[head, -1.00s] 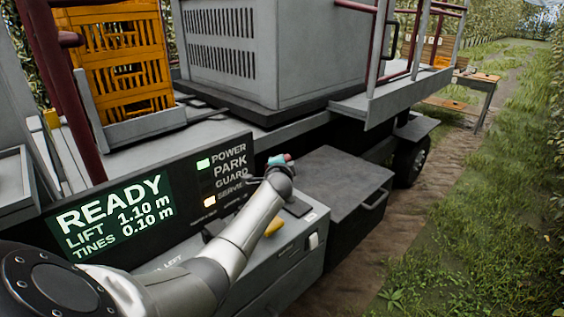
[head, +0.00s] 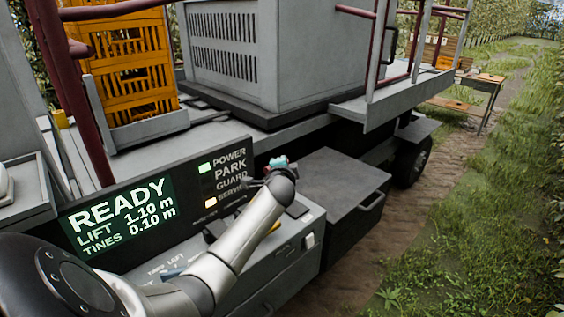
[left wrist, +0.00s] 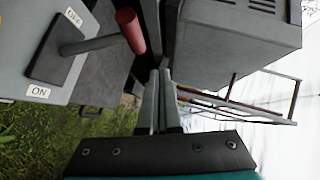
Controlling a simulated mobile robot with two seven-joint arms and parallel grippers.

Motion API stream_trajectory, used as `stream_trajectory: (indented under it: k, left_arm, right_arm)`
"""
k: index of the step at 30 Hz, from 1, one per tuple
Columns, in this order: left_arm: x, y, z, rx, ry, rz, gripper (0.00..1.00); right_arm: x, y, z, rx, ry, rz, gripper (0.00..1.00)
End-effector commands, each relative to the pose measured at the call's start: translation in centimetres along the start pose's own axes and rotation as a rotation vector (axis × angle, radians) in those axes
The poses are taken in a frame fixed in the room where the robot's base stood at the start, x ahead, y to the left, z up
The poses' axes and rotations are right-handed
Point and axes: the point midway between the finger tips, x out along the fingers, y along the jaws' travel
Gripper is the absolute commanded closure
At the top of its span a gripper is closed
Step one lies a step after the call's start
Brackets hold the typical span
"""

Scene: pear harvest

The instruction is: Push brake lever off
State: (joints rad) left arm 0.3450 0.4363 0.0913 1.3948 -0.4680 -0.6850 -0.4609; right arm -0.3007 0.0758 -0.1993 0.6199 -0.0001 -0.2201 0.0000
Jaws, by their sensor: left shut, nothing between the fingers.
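The brake lever (left wrist: 95,43) shows in the left wrist view as a dark shaft with a red knob (left wrist: 131,30). It rises from a dark plate (left wrist: 52,52) between an OFF label (left wrist: 73,17) and an ON label (left wrist: 38,92). I cannot tell which label it is set to. My left gripper (left wrist: 160,74) is shut and empty, its fingertips to the right of the knob with a visible gap in the picture. In the head view my left gripper (head: 277,163) is over the console's far end, and my wrist hides most of the lever. My right gripper is not in view.
The display panel (head: 120,215) reads READY, with status lights beside POWER, PARK, GUARD and SERVICE. A grey box with a handle (head: 345,190) stands beyond the console. An orange crate (head: 125,75) and a large grey housing (head: 270,60) are behind. Grass lies right.

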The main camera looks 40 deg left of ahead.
Motion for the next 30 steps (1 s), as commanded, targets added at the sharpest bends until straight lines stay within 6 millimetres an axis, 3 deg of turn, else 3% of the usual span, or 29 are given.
stream_trajectory:
  k: [13,30]
  left_arm:
    - [-4.5,-1.0,0.1,0.000,0.001,0.002,1.00]
    - [-5.2,-1.2,0.1,-0.001,0.001,0.002,1.00]
  right_arm:
    - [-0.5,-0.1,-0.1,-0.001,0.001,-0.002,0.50]
    - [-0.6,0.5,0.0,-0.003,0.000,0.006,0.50]
